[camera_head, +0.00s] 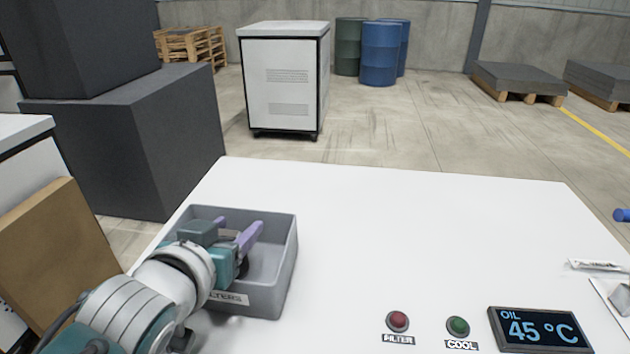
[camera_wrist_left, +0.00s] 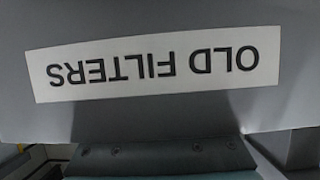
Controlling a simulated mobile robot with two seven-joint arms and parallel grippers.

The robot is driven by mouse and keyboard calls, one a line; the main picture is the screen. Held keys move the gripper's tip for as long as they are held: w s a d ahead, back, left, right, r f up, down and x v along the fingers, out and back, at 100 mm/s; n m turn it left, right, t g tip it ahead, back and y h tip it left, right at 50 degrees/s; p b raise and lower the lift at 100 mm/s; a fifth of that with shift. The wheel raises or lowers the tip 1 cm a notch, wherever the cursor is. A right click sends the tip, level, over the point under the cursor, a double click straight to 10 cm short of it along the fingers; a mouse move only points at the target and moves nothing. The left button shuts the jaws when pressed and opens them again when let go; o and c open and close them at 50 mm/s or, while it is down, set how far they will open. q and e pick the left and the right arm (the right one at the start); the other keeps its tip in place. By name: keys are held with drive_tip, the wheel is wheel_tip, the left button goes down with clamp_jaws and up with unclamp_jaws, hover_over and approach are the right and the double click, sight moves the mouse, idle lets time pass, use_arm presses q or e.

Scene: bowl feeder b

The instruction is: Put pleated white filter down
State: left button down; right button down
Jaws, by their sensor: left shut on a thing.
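My left gripper (camera_head: 240,226) reaches into the grey bin (camera_head: 285,250) at the front left of the white table, with its purple fingers inside the walls. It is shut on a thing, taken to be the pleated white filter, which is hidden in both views. In the left wrist view, the bin's wall (camera_wrist_left: 290,45) with its OLD FILTERS label (camera_wrist_left: 155,62) shows upside down and very close. My right gripper is not in view.
The table (camera_head: 400,230) is clear in the middle. A red button (camera_head: 397,321), a green button (camera_head: 458,326) and an oil display (camera_head: 540,329) reading 45 °C sit at the front. A brown board (camera_head: 60,245) and dark boxes (camera_head: 140,140) stand left.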

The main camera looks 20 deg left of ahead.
use_arm(q)
drive_tip(key=shift+r, duration=0.1)
drive_tip(key=shift+f, duration=0.2)
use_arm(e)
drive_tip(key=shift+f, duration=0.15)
use_arm(q)
drive_tip(key=shift+c, duration=1)
unclamp_jaws()
